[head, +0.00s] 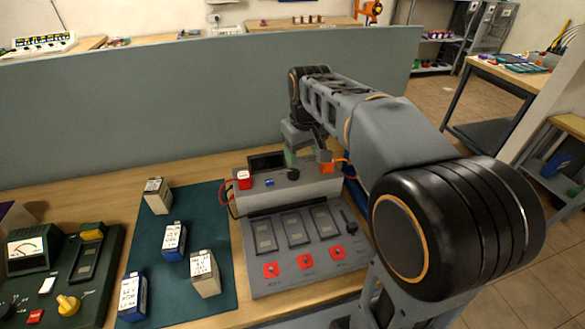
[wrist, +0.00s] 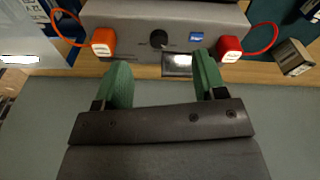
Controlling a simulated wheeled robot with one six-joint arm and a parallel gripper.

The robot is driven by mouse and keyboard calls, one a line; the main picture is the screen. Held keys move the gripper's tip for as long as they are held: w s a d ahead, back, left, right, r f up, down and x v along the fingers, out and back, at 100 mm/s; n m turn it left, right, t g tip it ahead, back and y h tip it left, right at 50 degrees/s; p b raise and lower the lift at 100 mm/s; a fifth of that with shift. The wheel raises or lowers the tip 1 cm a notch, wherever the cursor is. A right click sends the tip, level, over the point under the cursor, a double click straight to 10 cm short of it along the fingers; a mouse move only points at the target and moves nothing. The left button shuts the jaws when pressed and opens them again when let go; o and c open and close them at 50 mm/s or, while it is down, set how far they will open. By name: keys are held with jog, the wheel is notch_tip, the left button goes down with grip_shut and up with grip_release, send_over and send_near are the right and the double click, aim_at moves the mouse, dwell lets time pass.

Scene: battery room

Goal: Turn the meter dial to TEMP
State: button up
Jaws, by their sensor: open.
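A dark green tester (head: 95,260) stands at the left of the bench. The charger's black knob (wrist: 158,39) shows just beyond the fingertips, apparently untouched. The tester is outside the wrist view.
The charger carries a red block (head: 244,179) and an orange block (head: 326,168) with cables. Several labelled batteries, one a blue-and-white battery (head: 173,240), stand on a green mat (head: 205,309) between tester and charger. A grey partition (head: 150,100) rises behind the bench.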

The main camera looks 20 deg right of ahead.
jog(key=n+g, duration=0.1)
jog(key=n, duration=0.1)
send_over(294, 172)
notch_tip(294, 172, down, 14)
jog(key=shift+r, duration=0.1)
jog(key=shift+c, duration=0.2)
jog(key=c, duration=0.9)
